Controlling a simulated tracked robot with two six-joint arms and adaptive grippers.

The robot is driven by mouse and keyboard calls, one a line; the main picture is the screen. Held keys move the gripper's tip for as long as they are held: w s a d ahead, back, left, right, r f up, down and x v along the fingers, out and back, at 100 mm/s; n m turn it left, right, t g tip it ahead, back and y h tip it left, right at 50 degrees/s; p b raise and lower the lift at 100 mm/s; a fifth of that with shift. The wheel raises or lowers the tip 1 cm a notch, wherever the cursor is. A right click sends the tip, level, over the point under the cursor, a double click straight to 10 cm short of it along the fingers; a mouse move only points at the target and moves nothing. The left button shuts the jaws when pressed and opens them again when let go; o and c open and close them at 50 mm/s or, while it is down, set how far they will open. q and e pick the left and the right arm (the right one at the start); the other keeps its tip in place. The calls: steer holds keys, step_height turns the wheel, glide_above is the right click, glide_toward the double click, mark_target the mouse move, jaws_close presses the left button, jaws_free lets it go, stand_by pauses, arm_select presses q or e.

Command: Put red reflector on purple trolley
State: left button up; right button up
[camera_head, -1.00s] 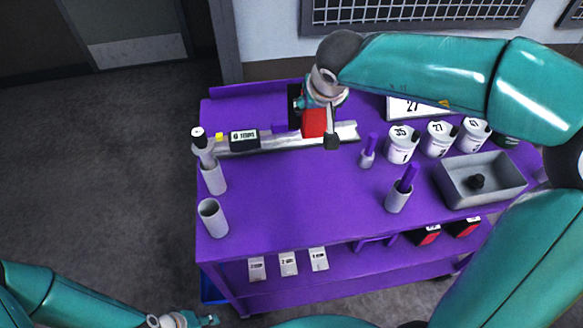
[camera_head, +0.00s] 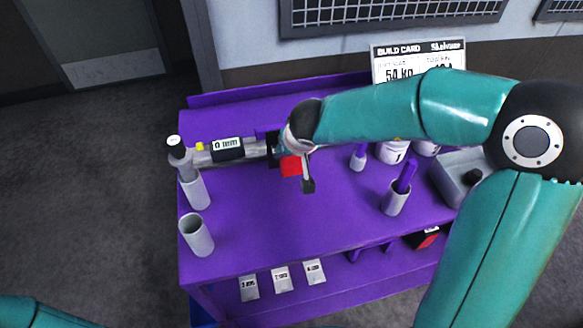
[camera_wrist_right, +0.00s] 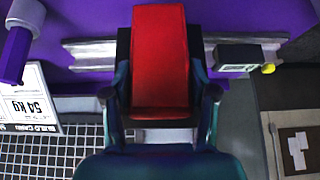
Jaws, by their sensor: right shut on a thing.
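The purple trolley (camera_head: 270,225) stands in the middle of the head view. My right gripper (camera_head: 290,169) is shut on the red reflector (camera_head: 291,165), over the back part of the trolley's top, near the rail. In the right wrist view, the red reflector (camera_wrist_right: 160,55) is a long red block between the two dark fingers of my right gripper (camera_wrist_right: 161,95). Purple surface and rail show behind it. I cannot tell whether the reflector touches the trolley. My left gripper is out of view.
A metal rail with a digital readout (camera_head: 228,149) runs along the back. Grey tubes (camera_head: 197,235) stand at the left edge. A purple-handled tool sits in a holder (camera_head: 396,201), near white canisters (camera_head: 392,151) and a grey bin (camera_head: 452,180). The front middle top is clear.

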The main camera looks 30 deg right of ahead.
mark_target(293, 161)
step_height(293, 161, down, 5)
steer(key=b, duration=0.2)
steer(key=shift+r+b, duration=0.2)
steer(key=shift+b, duration=0.1)
steer(key=shift+r, duration=0.1)
steer(key=o, duration=1.3)
